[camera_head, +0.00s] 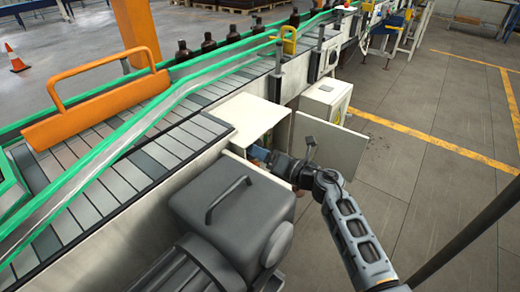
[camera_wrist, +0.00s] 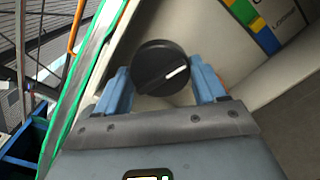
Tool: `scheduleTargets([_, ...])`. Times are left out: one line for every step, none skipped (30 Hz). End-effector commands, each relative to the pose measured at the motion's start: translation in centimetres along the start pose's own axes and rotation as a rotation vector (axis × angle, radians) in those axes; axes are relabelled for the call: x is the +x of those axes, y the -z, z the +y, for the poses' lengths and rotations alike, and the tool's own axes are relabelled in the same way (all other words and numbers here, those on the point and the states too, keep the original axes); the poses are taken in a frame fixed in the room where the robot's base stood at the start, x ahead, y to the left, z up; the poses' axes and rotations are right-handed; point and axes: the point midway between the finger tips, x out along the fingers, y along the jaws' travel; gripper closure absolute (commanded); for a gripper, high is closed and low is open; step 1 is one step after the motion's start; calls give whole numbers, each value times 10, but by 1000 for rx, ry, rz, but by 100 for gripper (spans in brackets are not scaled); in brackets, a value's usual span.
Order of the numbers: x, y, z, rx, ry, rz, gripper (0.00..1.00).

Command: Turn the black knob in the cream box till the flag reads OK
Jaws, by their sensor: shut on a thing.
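The cream box (camera_head: 247,113) is set in the side of the conveyor, with its door (camera_head: 329,143) swung open to the right. My gripper (camera_head: 260,153) reaches into the box's opening. In the wrist view, the round black knob (camera_wrist: 155,70) sits between the blue fingers of my gripper (camera_wrist: 160,78), which are shut on its two sides. The white line on the knob points to the right and slightly up. The knob is hidden in the head view.
A grey motor housing (camera_head: 232,215) stands close in front of the box. Another pale box (camera_head: 325,100) stands beyond the door. Brown bottles (camera_head: 208,43) line the conveyor (camera_head: 128,165). The floor (camera_head: 420,190) to the right is clear.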

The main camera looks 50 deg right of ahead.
Motion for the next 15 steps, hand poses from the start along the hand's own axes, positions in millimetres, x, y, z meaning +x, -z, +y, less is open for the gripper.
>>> scheduleTargets([-1,0,-1,3,2,-1,60])
scheduleTargets([-1,0,-1,4,2,-1,60])
scheduleTargets([-1,0,-1,5,2,-1,60])
scheduleTargets([-1,0,-1,5,2,-1,60])
scheduleTargets([-1,0,-1,5,2,-1,60])
scheduleTargets([-1,0,-1,5,2,-1,60])
scheduleTargets([-1,0,-1,4,2,-1,60])
scheduleTargets([-1,0,-1,4,2,-1,60])
scheduleTargets([-1,0,-1,4,2,-1,60])
scheduleTargets([-1,0,-1,4,2,-1,60])
scheduleTargets([-1,0,-1,4,2,-1,60])
scheduleTargets([-1,0,-1,4,2,-1,27])
scheduleTargets([-1,0,-1,4,2,-1,24])
scheduleTargets([-1,0,-1,4,2,-1,21])
scheduleTargets([0,0,-1,4,2,-1,19])
